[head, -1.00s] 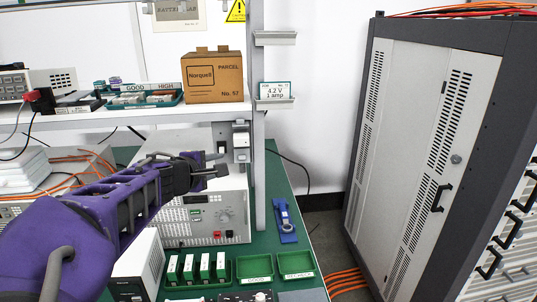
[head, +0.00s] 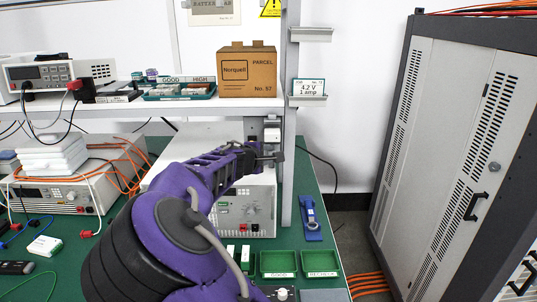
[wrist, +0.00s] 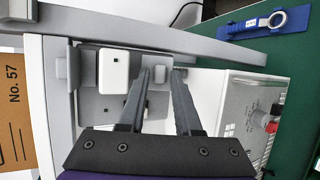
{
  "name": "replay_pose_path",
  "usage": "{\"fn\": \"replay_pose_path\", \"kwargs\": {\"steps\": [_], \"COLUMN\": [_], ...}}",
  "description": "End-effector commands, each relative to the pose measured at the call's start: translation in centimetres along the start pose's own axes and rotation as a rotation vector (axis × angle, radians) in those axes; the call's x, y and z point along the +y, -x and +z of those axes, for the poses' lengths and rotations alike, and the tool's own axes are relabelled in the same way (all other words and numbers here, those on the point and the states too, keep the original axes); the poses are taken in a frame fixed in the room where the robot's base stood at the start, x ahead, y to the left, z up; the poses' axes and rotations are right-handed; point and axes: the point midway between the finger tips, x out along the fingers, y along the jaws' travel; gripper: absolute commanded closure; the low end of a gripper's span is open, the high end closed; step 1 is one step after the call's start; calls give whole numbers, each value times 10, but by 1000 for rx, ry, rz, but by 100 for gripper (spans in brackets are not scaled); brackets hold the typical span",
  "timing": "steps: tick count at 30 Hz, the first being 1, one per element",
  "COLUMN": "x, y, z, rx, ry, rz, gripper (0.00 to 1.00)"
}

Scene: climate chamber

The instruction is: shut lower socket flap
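A grey socket unit (head: 271,130) with white flaps is fixed to the shelf post. In the wrist view, its grey backing plate (wrist: 92,103) lies crosswise, with the upper white flap (wrist: 113,68) flat against it. My gripper (head: 270,157) is at the lower half of the unit in the head view. In the wrist view my gripper (wrist: 168,77) has its two dark fingers apart, with a narrow gap at the tips, over the lower socket. The fingers hide most of the lower flap, so its angle and any contact cannot be told.
The shelf post (head: 289,190) stands beside the socket. A grey power supply (head: 243,210) is below and close to my gripper. A cardboard parcel (head: 248,72) sits on the shelf above. A blue tool (head: 310,218) lies on the green bench right of the post.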

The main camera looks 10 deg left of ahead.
Motion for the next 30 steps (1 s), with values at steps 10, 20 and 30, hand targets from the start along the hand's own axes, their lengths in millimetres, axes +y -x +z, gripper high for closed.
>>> {"fn": "replay_pose_path", "kwargs": {"steps": [10, 20, 30], "x": [0, -2, -14], "y": [0, -1, -7], "z": [0, 0, -2], "rx": [0, -1, -4], "ry": [0, -1, -36], "rz": [0, 5, 97], "gripper": [100, 100, 100]}}
